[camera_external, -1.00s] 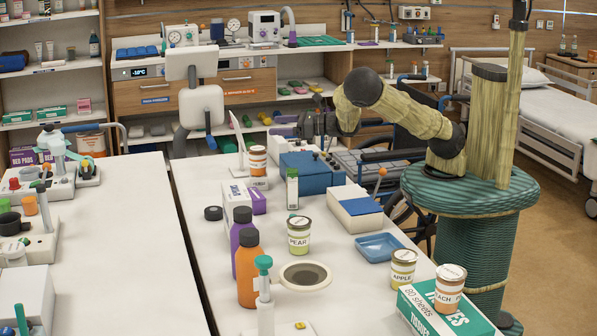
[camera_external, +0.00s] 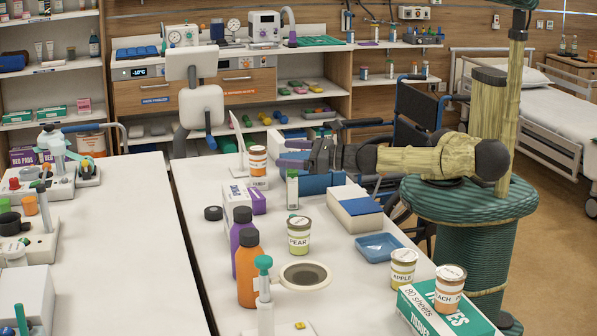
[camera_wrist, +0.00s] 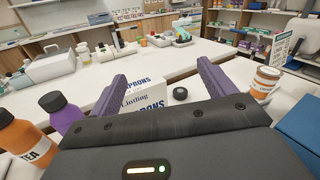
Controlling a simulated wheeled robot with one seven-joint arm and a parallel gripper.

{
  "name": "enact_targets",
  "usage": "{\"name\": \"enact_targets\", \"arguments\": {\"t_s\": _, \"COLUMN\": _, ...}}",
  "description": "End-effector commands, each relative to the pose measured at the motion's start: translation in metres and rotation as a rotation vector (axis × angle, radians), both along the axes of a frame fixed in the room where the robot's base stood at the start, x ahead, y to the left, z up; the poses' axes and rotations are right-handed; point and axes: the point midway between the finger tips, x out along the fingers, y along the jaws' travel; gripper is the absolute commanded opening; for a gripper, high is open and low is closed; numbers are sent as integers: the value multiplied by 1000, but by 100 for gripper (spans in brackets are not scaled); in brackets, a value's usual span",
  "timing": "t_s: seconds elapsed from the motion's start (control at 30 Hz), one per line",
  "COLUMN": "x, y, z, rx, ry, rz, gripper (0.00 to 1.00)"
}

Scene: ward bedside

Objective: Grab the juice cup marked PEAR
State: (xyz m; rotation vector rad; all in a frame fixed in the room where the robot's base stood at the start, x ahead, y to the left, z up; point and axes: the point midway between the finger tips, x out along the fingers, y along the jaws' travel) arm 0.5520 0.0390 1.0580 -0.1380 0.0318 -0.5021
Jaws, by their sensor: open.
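The juice cup marked PEAR (camera_external: 299,236) stands upright on the white table, with a pale lid and a green and white label. My gripper (camera_external: 282,152) is open and empty, above the table behind the cup, pointing left. Its two purple fingers (camera_wrist: 160,85) are spread apart in the wrist view. The PEAR cup does not show in the wrist view. Two similar cups stand at the front right: one marked APPLE (camera_external: 402,268) and one reading EACH, its first letter hidden (camera_external: 450,288), on a tissue box (camera_external: 440,312).
Left of the PEAR cup stand a purple bottle (camera_external: 242,226), an orange bottle (camera_external: 248,272) and a white box (camera_external: 236,196).

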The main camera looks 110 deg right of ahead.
Motion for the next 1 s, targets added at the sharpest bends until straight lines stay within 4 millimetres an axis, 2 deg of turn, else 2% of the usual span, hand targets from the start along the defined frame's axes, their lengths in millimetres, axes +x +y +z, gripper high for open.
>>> {"name": "enact_targets", "arguments": {"t_s": 0.03, "x": -5, "y": 21, "z": 0, "rx": 8, "ry": -11, "rz": 14, "gripper": 83}}
{"name": "enact_targets", "arguments": {"t_s": 0.2, "x": -23, "y": 64, "z": 2, "rx": 46, "ry": -36, "rz": 22, "gripper": 83}}
{"name": "enact_targets", "arguments": {"t_s": 0.6, "x": -62, "y": 129, "z": 1, "rx": 128, "ry": -63, "rz": 52, "gripper": 83}}
{"name": "enact_targets", "arguments": {"t_s": 0.87, "x": -59, "y": 124, "z": -60, "rx": 121, "ry": -60, "rz": 45, "gripper": 83}}
{"name": "enact_targets", "arguments": {"t_s": 1.0, "x": -59, "y": 124, "z": -97, "rx": 118, "ry": -60, "rz": 45, "gripper": 83}}
